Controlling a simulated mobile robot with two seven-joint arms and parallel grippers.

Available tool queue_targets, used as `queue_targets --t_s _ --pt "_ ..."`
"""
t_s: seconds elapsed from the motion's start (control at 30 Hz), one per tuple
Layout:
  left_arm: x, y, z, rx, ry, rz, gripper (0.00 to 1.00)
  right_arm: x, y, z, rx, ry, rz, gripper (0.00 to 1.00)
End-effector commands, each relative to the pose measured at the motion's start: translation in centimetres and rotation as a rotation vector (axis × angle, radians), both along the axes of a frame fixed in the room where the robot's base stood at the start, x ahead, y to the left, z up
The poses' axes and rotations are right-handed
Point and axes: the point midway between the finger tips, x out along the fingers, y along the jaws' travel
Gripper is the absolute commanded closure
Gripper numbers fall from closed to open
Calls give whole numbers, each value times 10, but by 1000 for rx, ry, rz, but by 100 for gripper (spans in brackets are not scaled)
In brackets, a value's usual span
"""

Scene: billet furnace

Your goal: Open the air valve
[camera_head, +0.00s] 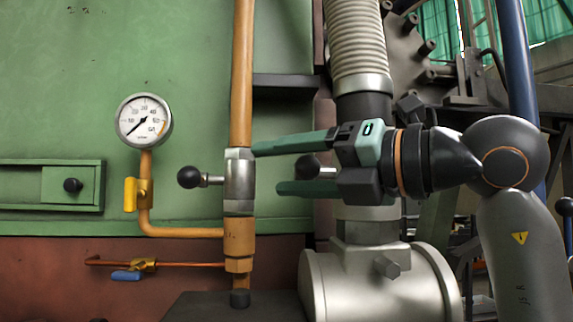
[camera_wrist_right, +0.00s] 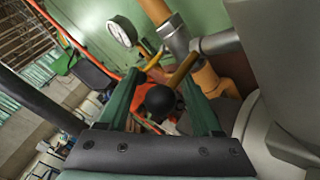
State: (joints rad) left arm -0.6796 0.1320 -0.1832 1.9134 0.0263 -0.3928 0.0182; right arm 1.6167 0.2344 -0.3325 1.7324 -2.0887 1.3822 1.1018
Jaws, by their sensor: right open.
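My right gripper (camera_head: 268,168) reaches in from the right, with its two green fingers apart, one above the other. A black ball knob (camera_head: 308,167) shows between the fingers, in front of the thick grey pipe; in the wrist view a black ball (camera_wrist_right: 160,101) on a brownish rod also lies between the fingers. I cannot tell whether a finger touches it. Another lever with a black ball (camera_head: 190,177) sticks out left from the steel fitting on the orange pipe. No label shows which one is the air valve. My left gripper is not in view.
A gauge (camera_head: 143,120) with a yellow-handled valve (camera_head: 131,194) is at the left, and a blue-handled valve (camera_head: 127,275) is below it. The orange pipe (camera_head: 241,75) stands close to the fingertips. A corrugated hose (camera_head: 357,45) rises above the gripper.

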Motion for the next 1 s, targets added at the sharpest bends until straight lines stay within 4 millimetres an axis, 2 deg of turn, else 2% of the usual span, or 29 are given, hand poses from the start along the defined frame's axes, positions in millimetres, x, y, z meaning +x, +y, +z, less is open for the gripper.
queue_targets --t_s 0.17,0.73,1.0 --pt "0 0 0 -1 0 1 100 0 0 0 0 0 0 35" --pt "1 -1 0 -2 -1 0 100 0 -1 0 0 -1 -1 99" --pt "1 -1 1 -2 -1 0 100 0 -1 1 1 -2 -1 100"
